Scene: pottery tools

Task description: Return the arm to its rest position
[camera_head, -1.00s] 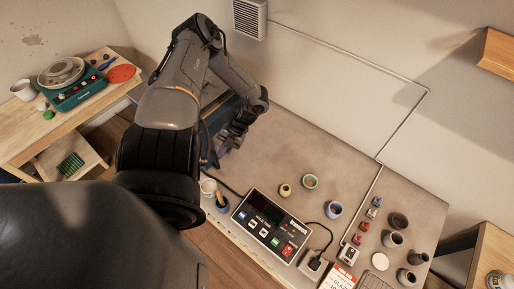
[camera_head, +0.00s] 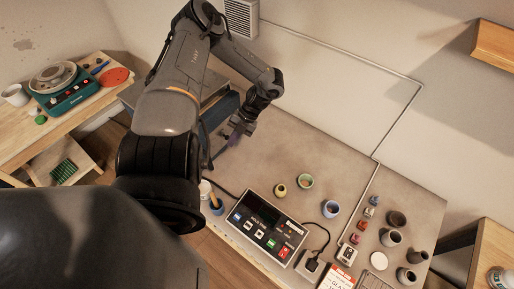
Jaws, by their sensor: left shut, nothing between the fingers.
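My left arm comes in from the left and reaches across the back left of the grey work table (camera_head: 310,150). My left gripper (camera_head: 236,134) hangs at the end of this arm, over the left part of the table. It is shut and empty, and its fingertips are small and dark in this view. My right gripper is out of view.
A kiln controller box (camera_head: 266,226) with buttons stands at the table's front. Dark cups (camera_head: 391,238) stand at right.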

